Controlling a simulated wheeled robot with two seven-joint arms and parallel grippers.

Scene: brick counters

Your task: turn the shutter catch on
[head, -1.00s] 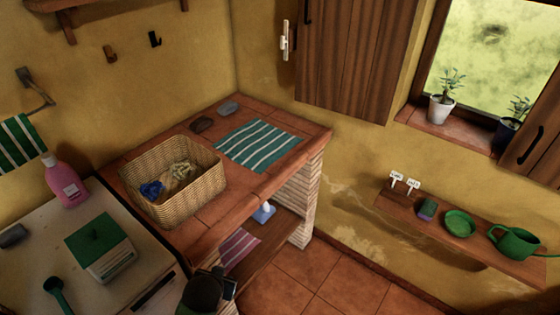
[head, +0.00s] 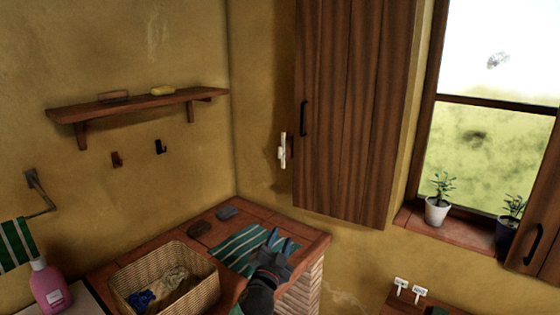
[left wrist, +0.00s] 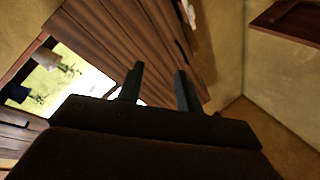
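The shutter catch (head: 282,151) is a small white upright piece on the yellow wall, just left of the dark wooden shutter (head: 350,110). A pale piece that looks like the catch (left wrist: 188,12) shows at the top edge of the left wrist view. My left gripper (head: 281,241) is in front of the brick counter's corner, lower in the picture than the catch and apart from it. Its two fingers (left wrist: 158,84) are spread with nothing between them, pointing up toward the shutter. My right gripper is in neither view.
A wicker basket (head: 120,284) with cloths and a striped towel (head: 232,250) lie on the counter. A wall shelf (head: 140,104) hangs at the left. Potted plants (head: 437,210) stand on the window sill. The wall between gripper and catch looks clear.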

